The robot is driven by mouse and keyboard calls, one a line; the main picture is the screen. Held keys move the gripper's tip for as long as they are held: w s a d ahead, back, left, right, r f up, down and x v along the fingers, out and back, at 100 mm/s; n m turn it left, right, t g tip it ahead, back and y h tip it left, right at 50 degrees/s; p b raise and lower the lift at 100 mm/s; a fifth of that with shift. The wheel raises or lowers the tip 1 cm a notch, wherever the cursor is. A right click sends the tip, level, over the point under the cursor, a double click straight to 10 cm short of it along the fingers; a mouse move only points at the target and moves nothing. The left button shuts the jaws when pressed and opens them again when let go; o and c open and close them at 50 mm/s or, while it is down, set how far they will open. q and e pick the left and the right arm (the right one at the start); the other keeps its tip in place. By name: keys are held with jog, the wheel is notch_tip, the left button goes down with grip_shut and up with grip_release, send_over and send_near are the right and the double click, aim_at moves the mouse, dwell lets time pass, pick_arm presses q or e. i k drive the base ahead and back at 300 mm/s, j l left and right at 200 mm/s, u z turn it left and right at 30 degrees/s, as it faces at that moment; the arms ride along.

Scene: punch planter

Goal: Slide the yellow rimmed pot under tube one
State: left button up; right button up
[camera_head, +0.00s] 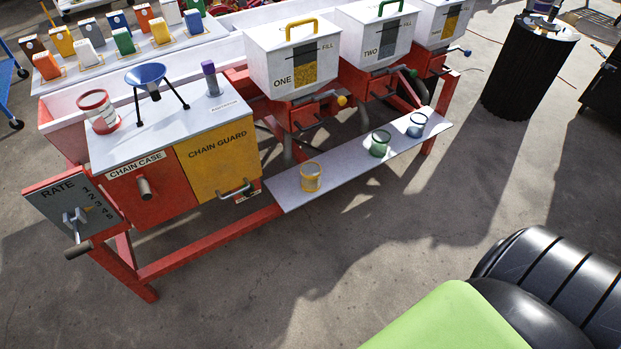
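The yellow rimmed pot (311,177) is a small clear pot standing upright on the near left part of a white shelf (345,158). Hopper one (292,62) is a white box with a yellow handle and the word ONE, above and behind the pot. A grey tube (287,151), partly in shadow, hangs below hopper one, behind and left of the pot. The pot appears to stand forward of the tube, not below it. Neither of my grippers is in view.
A green rimmed pot (380,143) and a blue rimmed pot (416,125) stand farther right on the shelf. Hopper two (377,44) is beside hopper one. The yellow chain guard (218,160) is left of the shelf. Open concrete floor lies in front.

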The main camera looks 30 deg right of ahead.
aim_at(310, 172)
jog(key=i+l+u, duration=0.1)
jog(key=l, duration=0.4)
jog(key=i+l+u, duration=0.1)
jog(key=l, duration=0.45)
jog(key=i+l, duration=0.15)
jog(key=l, duration=0.35)
jog(key=i+l+u, duration=0.15)
jog(key=l, duration=0.4)
jog(key=k, duration=0.05)
